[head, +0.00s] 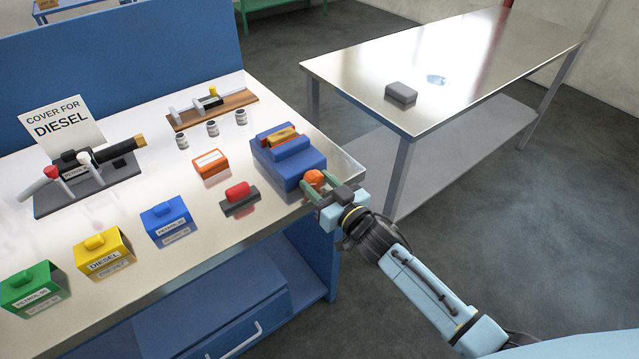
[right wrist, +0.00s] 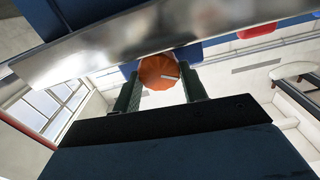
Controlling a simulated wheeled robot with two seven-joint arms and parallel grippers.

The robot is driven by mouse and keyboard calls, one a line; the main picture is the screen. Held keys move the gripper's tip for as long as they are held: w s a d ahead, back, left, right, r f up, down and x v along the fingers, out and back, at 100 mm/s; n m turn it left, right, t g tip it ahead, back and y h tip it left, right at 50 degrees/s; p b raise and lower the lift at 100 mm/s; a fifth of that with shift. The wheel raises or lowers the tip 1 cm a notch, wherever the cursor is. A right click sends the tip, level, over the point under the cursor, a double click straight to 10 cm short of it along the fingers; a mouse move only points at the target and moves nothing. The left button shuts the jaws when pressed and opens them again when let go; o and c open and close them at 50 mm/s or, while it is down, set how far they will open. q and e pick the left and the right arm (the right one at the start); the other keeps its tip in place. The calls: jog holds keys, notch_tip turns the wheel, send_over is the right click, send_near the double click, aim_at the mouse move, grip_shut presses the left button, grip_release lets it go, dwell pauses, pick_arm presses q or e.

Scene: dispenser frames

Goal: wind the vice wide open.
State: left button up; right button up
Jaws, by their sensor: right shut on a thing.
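The blue vice (head: 290,163) stands at the right end of the bench, near its front corner. A brown-orange block (head: 283,137) sits at its blue jaws; I cannot tell how wide the gap is. An orange knob (head: 314,178) is at the vice's near end, facing my right arm. My right gripper (head: 322,184) is shut on this knob. In the right wrist view the faceted orange knob (right wrist: 158,70), with a white mark on it, sits between the two dark green fingers. My left gripper is out of view.
A red-handled block (head: 239,198) and an orange labelled box (head: 210,163) are left of the vice. Blue (head: 170,221), yellow (head: 104,253) and green (head: 34,287) boxes line the front. A separate metal table (head: 470,65) holds a grey block (head: 401,93).

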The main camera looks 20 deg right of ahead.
jog(key=shift+a+n+p, duration=0.15)
jog(key=shift+n+p, duration=0.25)
jog(key=shift+n, duration=2.7)
jog(key=o, duration=1)
jog(key=shift+c, duration=0.2)
jog(key=shift+s, duration=0.1)
jog(key=shift+f, duration=0.1)
